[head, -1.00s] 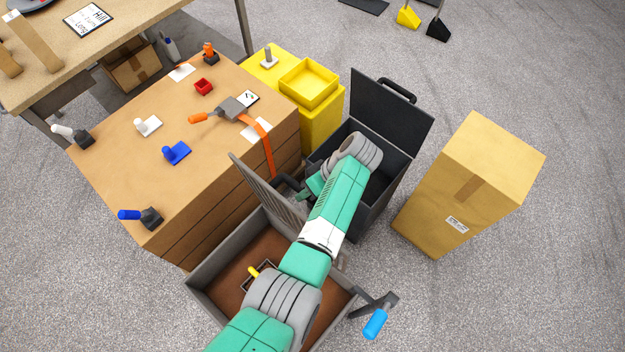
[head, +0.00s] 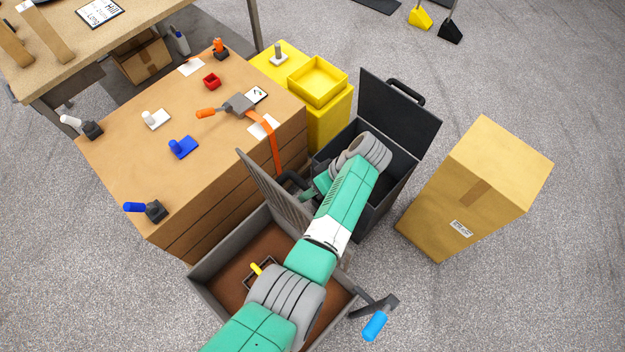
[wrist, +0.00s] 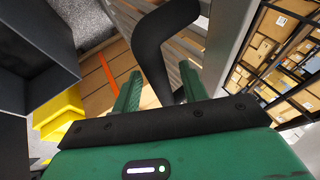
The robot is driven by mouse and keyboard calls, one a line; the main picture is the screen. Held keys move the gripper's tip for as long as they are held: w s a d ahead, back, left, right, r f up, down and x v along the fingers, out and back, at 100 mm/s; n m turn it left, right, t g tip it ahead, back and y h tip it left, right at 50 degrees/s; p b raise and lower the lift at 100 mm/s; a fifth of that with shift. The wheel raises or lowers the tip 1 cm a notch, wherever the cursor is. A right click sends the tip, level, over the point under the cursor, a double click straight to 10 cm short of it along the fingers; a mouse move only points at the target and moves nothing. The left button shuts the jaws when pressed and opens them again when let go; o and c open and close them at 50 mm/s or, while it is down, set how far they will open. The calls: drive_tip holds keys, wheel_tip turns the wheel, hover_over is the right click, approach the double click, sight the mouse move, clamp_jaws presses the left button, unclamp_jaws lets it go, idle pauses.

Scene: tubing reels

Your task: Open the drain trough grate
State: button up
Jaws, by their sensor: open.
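The drain trough (head: 213,274) is a grey-walled box with a brown floor, in the lower middle of the head view. Its slatted grey grate (head: 272,184) stands steeply raised along the trough's upper edge. The grate also shows behind my fingers in the wrist view (wrist: 127,14). A black curved handle (head: 291,178) sits on the grate's far side; in the wrist view the handle (wrist: 152,50) passes between my green fingers. My gripper (wrist: 159,72) is open around the handle; contact cannot be told. My arm hides part of the trough and most of the gripper in the head view.
A wooden drawer block (head: 130,180) with several knobs and a clamp with an orange strap stands left. A black open-lidded bin (head: 398,185) is close beside my arm. A cardboard box (head: 475,190) stands right. A blue-handled lever (head: 375,325) projects from the trough.

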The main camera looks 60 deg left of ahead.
drive_tip(key=v, duration=0.7)
drive_tip(key=shift+w+r, duration=0.15)
drive_tip(key=shift+w, duration=0.05)
